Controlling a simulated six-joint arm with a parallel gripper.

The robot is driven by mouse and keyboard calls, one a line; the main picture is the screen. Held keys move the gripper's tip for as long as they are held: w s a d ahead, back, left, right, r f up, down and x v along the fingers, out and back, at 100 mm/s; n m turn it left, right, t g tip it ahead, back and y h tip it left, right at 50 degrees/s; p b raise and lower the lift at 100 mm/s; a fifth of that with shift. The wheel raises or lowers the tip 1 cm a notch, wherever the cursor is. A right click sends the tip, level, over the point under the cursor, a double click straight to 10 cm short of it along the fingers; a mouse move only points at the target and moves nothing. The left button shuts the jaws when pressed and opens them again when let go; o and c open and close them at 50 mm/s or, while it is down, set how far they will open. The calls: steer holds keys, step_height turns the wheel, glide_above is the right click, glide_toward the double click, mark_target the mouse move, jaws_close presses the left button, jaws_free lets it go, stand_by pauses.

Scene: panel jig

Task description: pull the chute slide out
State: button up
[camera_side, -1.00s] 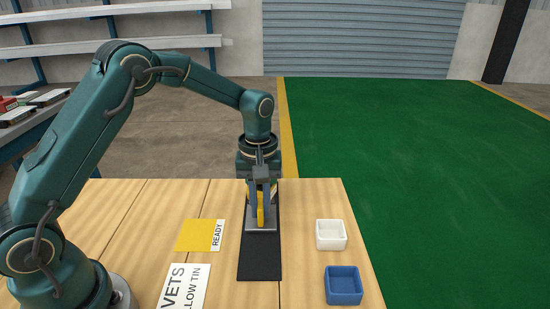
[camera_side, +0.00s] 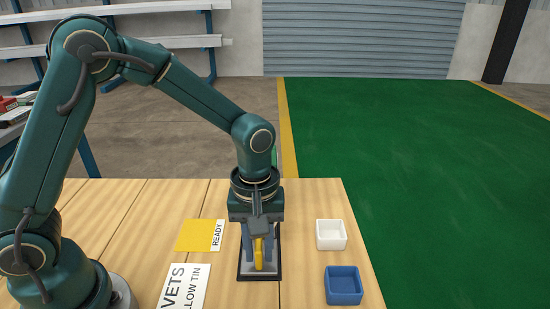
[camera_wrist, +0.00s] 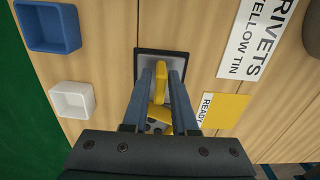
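The chute slide is a light grey plate (camera_side: 245,268) with an upright yellow handle (camera_side: 258,254). It lies at the near end of a black track (camera_side: 280,260) on the wooden table. In the wrist view the handle (camera_wrist: 160,82) shows between the fingers, and the grey plate (camera_wrist: 150,62) lies inside the dark track border. My gripper and wrist hide the far part of the track.
A white bin (camera_side: 331,235) and a blue bin (camera_side: 343,285) stand to the right of the track. A yellow READY card (camera_side: 195,235) and a white lettered card (camera_side: 184,288) lie to its left. Bare table lies between them.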

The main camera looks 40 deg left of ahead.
steer(key=shift+o, duration=0.6)
steer(key=shift+a, duration=0.1)
steer(key=shift+r, duration=2.55)
steer(key=s+a+r+m+t, duration=0.1)
steer(key=s+a+r+t, duration=0.25)
steer(key=r, duration=0.55)
steer(key=s+a+f+m+t, duration=0.1)
steer(key=s+a+m+t, duration=0.1)
steer(key=s+m, duration=0.5)
steer(key=shift+a+f+m, duration=0.25)
steer(key=shift+a+m, duration=0.1)
steer(key=shift+m, duration=0.15)
